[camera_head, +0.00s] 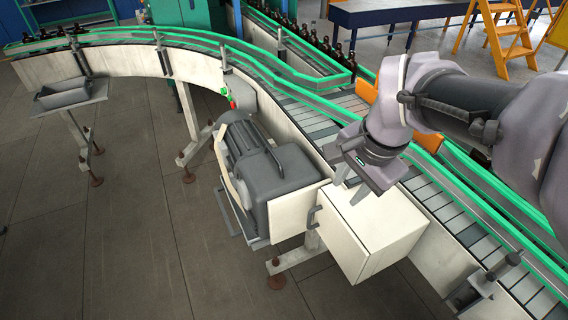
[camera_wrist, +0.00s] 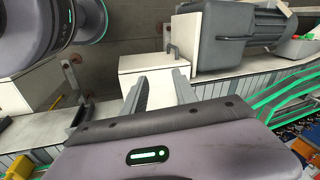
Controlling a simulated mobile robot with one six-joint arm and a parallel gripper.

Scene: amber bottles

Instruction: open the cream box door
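The cream box (camera_head: 390,222) is fixed to the side of the conveyor, and its door (camera_head: 337,245) looks closed. A dark grey bar handle (camera_head: 313,217) is on the door near its left edge. My gripper (camera_head: 349,186) hangs above the box top, to the right of the handle, with nothing between its fingers. In the wrist view the box (camera_wrist: 150,62) lies just beyond my open fingers (camera_wrist: 160,78). The handle (camera_wrist: 173,50) shows past the fingertips at the box's far edge, apart from them.
A grey motor (camera_head: 265,165) sits on the left, close to the box. The conveyor (camera_head: 440,205) with green rails (camera_head: 470,185) runs behind the box. Brown bottles (camera_head: 335,50) stand on the far belt. The floor (camera_head: 190,270) in front is mostly clear.

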